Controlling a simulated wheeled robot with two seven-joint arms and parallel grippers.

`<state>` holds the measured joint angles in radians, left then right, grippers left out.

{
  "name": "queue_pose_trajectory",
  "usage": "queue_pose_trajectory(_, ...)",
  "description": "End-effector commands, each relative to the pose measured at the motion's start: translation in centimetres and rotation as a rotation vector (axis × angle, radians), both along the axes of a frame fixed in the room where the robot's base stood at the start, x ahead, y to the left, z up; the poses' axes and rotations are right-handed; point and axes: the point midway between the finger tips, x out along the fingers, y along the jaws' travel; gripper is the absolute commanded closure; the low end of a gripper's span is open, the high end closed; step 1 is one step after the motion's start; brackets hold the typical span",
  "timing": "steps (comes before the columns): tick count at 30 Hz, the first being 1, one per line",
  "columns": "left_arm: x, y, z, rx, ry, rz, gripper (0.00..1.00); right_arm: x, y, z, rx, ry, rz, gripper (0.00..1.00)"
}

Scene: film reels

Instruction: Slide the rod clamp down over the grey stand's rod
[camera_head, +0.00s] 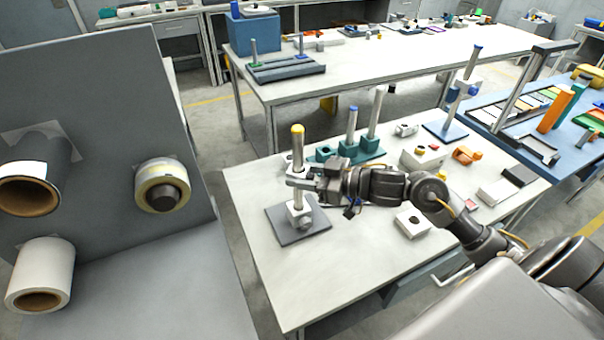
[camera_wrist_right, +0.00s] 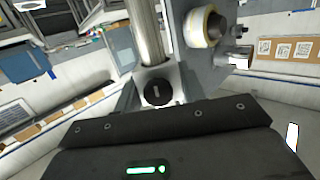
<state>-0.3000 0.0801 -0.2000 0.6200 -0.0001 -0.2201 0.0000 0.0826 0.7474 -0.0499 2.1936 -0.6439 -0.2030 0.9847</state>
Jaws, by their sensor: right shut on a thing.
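The grey stand has a flat dark grey base (camera_head: 285,235) near the front left of the white table. Its upright metal rod (camera_head: 298,145) has a yellow tip, and a white block (camera_head: 299,214) sits at its foot. My right gripper (camera_head: 304,183) is shut on the light rod clamp (camera_head: 296,170) at about the middle of the rod. The clamp appears to be around the rod, with the yellow tip above it. In the right wrist view, the rod (camera_wrist_right: 148,35) rises from the clamp's block, with a black knob (camera_wrist_right: 158,92) facing the camera. My left gripper is out of view.
A teal stand (camera_head: 352,155) with upright posts stands just behind. A white box (camera_head: 412,222) lies right of the stand, below my right arm. A grey panel with rolls (camera_head: 163,185) stands at left. The table's front left is clear.

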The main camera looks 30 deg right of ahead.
Motion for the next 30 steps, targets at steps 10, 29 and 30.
queue_pose_trajectory(10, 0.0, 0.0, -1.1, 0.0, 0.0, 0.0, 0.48, 0.0, 0.0, -1.9, 0.0, 0.0, 0.0, 0.87)
queue_pose_trajectory(29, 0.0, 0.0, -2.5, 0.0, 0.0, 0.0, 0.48, 0.0, 0.0, -4.6, 0.001, -0.001, 0.0, 0.87)
queue_pose_trajectory(30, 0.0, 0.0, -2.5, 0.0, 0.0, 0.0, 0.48, 0.0, 0.0, -4.6, 0.001, -0.001, 0.0, 0.87)
